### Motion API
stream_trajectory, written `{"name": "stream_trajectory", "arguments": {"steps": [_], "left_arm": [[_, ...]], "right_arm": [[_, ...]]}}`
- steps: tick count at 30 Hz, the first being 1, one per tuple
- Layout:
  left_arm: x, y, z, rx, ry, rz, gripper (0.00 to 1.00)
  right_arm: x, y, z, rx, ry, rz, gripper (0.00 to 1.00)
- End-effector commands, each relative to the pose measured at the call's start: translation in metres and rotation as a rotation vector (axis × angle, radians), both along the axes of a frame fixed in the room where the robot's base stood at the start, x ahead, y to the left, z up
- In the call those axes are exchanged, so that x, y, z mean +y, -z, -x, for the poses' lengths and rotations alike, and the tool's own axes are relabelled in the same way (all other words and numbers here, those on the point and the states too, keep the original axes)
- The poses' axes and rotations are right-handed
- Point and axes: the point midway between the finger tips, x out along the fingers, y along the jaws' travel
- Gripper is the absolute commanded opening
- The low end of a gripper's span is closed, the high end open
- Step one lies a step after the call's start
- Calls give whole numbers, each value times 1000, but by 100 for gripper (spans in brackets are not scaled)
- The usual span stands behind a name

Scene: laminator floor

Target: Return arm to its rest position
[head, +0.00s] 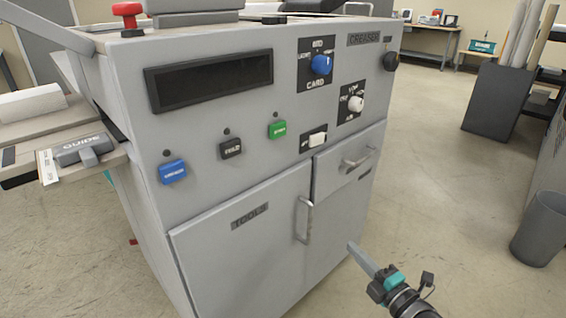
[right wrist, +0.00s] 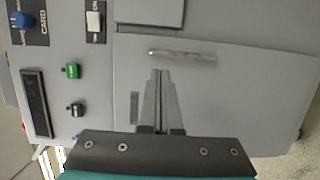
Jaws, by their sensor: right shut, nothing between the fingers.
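My right gripper (head: 352,247) is at the lower right of the head view, in front of the grey creaser machine (head: 215,205). It is shut and holds nothing. In the right wrist view its two fingers (right wrist: 160,72) lie together and point at the TOOLS door, with the door's handle (right wrist: 182,54) just beyond the tips. I cannot tell the exact gap to the door, but the fingers do not grip the handle. My left gripper is not in view.
The machine's front carries a blue dial (head: 321,65), a white knob (head: 356,103), a green button (head: 277,129) and a drawer (head: 347,163). A grey bin (head: 541,229) and a dark box of rolls (head: 496,101) stand at the right. Open floor (head: 440,170) lies between.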

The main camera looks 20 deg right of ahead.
Motion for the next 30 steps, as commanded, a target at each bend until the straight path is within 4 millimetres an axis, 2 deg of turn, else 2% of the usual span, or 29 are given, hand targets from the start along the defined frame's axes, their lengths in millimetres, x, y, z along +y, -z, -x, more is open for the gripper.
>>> {"name": "stream_trajectory", "arguments": {"steps": [4, 7, 10, 14, 18, 21, 25, 30], "left_arm": [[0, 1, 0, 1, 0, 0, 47], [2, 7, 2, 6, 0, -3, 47], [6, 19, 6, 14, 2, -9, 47], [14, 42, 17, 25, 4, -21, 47], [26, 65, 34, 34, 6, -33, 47], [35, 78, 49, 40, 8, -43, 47], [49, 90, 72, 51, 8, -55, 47], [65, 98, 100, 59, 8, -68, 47]], "right_arm": [[0, 2, 0, 8, 4, -8, 0], [-1, 17, 4, 56, 28, -62, 0], [-2, 51, 14, 160, 83, -179, 0], [5, 112, 40, 349, 198, -389, 0], [22, 176, 84, 554, 346, -601, 0], [40, 214, 122, 694, 464, -735, 0], [68, 254, 180, 866, 634, -883, 0], [100, 283, 251, 1041, 848, -1005, 0]]}}
